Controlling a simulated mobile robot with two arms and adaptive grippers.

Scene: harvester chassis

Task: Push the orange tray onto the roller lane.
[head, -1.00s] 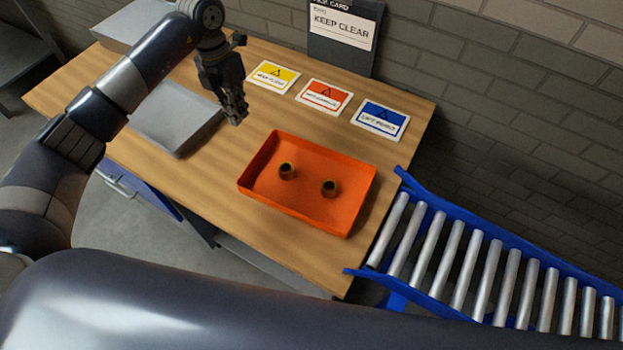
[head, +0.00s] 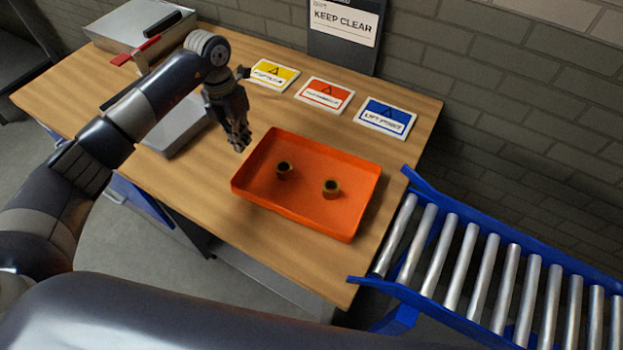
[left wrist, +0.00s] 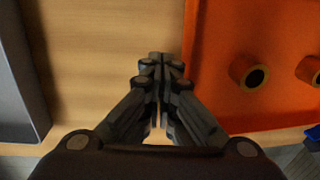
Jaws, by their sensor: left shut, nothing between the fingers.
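The orange tray (head: 300,208) lies on the wooden table, with two small brass-coloured bushings (head: 284,170) in it. Its right side is near the table edge where the roller lane (head: 455,268) begins, with bare wood between them. My left gripper (head: 240,147) is shut and empty, pointing down just left of the tray's left wall. In the left wrist view the shut fingertips (left wrist: 160,58) are beside the tray wall (left wrist: 188,60); I cannot tell whether they touch it. My right gripper is not in view.
A grey flat box (head: 180,128) lies left of the gripper. Yellow, red and blue cards (head: 385,118) lie along the back edge, before a KEEP CLEAR sign (head: 345,25) and brick wall. A metal case (head: 135,35) with a red handle stands at the far left.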

